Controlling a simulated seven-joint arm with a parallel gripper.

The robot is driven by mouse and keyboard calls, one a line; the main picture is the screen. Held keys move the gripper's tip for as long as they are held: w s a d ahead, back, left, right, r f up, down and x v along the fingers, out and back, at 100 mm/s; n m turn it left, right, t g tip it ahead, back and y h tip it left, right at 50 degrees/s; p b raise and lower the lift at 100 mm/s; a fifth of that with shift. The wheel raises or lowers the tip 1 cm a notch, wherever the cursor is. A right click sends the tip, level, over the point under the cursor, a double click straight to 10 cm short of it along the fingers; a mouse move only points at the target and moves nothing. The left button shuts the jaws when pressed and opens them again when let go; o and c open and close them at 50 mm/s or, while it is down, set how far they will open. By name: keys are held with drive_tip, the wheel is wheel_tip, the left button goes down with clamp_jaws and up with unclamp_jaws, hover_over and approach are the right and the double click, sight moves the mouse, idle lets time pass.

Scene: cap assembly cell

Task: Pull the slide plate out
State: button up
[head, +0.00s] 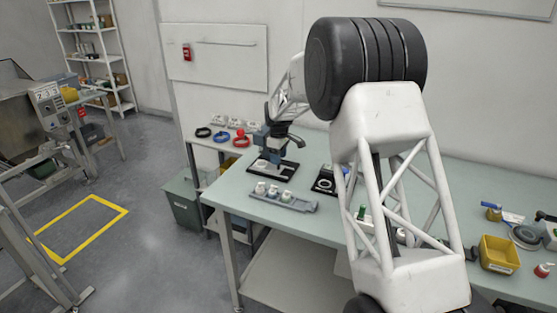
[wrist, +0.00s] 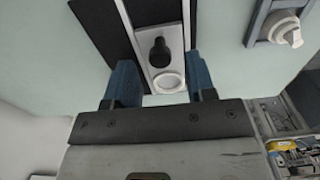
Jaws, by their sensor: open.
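The slide plate (wrist: 150,37) is a narrow white strip lying between two black rails (wrist: 97,27) in the wrist view. It carries a black knob (wrist: 159,52) and, nearer my gripper, a white ring (wrist: 168,83). My gripper (wrist: 161,66) is open, its two blue fingers on either side of the strip, with visible gaps to the knob. Whether the fingers are at knob height cannot be told. In the head view my gripper (head: 266,154) is over the black-based slide fixture (head: 287,172) near the bench's left end and hides part of it.
A grey rack with white caps (head: 303,205) stands in front of the fixture; its end shows in the wrist view (wrist: 256,27). A black block (head: 323,187) with a ring is to the right. Coloured rings (head: 221,136) lie on a side shelf. A yellow bin (head: 500,254) is far right.

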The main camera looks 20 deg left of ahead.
drive_tip(key=shift+f, duration=0.65)
clamp_jaws()
